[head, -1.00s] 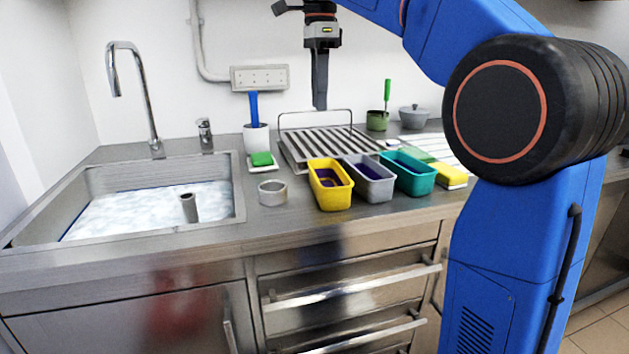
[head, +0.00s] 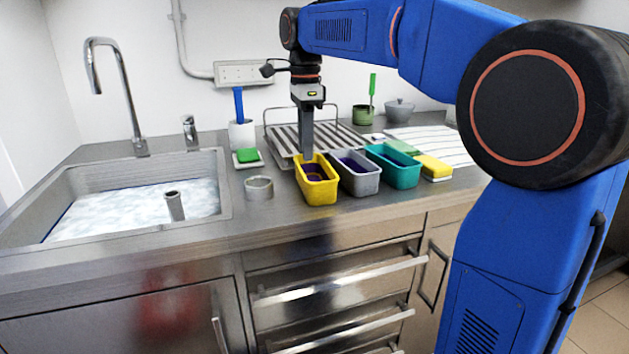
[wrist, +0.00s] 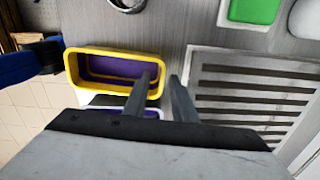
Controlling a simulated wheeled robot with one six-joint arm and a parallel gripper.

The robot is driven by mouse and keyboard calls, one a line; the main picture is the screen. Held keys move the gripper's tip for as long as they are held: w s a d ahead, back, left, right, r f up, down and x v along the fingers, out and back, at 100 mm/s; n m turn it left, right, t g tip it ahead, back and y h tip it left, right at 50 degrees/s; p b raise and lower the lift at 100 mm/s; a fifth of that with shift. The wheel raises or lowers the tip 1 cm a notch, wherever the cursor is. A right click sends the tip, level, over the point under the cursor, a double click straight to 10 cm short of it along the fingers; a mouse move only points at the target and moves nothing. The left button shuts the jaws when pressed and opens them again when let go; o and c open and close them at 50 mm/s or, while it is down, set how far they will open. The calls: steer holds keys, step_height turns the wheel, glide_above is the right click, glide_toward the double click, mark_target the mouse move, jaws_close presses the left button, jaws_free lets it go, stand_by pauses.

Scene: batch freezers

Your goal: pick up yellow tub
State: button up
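The yellow tub (head: 322,194) stands upright on the steel counter, leftmost in a row of three tubs, with a dark purple inside. My gripper (head: 307,155) points straight down at the tub's back end. In the wrist view the gripper (wrist: 161,77) is open: one finger is over the inside of the yellow tub (wrist: 110,52), the other outside its end wall. The wall lies between the fingers, with no visible grip. Whether the fingertips are below the rim is hard to tell.
The grey tub (head: 361,184) and teal tub (head: 404,177) stand close on the right. A drying rack (head: 282,147) is right behind. A grey ring (head: 258,188) lies to the left, beside the sink (head: 226,190). A yellow sponge (head: 436,168) is further right.

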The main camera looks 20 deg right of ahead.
mark_target(307, 174)
steer(key=shift+d+f, duration=0.15)
steer(key=shift+f, duration=1.9)
jaws_close()
steer(key=shift+r, duration=0.1)
